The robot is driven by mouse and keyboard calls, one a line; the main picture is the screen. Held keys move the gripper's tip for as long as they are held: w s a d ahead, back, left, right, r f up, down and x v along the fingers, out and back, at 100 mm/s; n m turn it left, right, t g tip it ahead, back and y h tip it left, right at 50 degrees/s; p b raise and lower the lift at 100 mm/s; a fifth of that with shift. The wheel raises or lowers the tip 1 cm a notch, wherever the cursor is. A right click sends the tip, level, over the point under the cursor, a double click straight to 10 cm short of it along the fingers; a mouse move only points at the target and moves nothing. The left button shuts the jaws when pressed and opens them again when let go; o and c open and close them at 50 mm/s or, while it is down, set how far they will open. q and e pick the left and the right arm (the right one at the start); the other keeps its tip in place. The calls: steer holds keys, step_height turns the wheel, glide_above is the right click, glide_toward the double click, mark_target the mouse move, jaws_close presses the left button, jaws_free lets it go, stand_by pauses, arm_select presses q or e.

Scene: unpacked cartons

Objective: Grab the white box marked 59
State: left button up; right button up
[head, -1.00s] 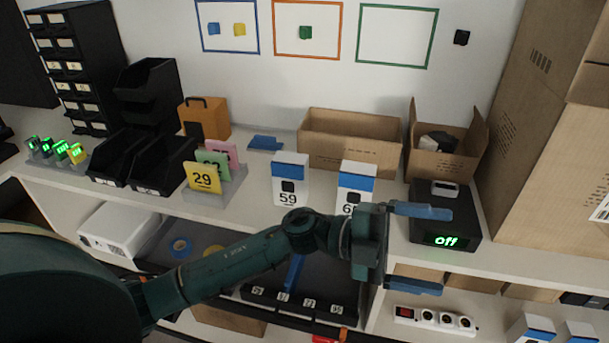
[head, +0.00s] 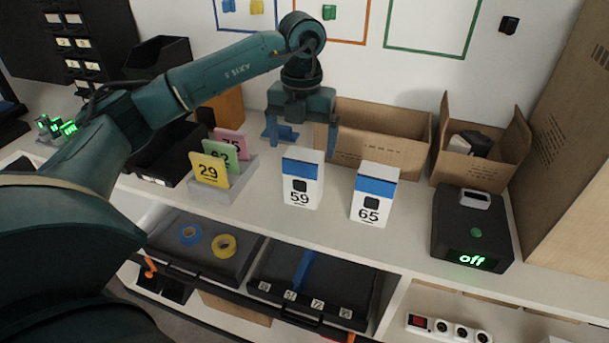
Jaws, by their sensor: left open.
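The white box marked 59 (head: 301,179) stands upright on the white shelf, with a blue band near its top and a black square on its front. My left gripper (head: 302,143) is open and empty, pointing down just above and behind the box, its two blue fingers spread to either side. It does not appear to touch the box. A similar white box marked 65 (head: 374,193) stands to the right. My right gripper is not in view.
Left of the box is a grey holder (head: 226,189) with numbered cards. Open cartons (head: 378,138) stand behind, and a black device (head: 470,230) reading "off" is at right. Black trays (head: 312,284) are below. Shelf in front of the boxes is clear.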

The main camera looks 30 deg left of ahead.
mark_target(302, 156)
arm_select(q)
step_height(302, 156, down, 3)
steer(key=shift+f, duration=0.1)
steer(key=shift+w+f+p, duration=0.2)
steer(key=shift+f+p, duration=0.6)
steer(key=shift+f, duration=1.9)
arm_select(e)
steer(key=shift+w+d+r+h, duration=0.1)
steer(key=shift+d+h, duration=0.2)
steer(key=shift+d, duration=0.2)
arm_select(q)
steer(key=shift+c, duration=0.4)
steer(key=c, duration=0.7)
steer(key=shift+r, duration=0.1)
steer(key=c, duration=0.4)
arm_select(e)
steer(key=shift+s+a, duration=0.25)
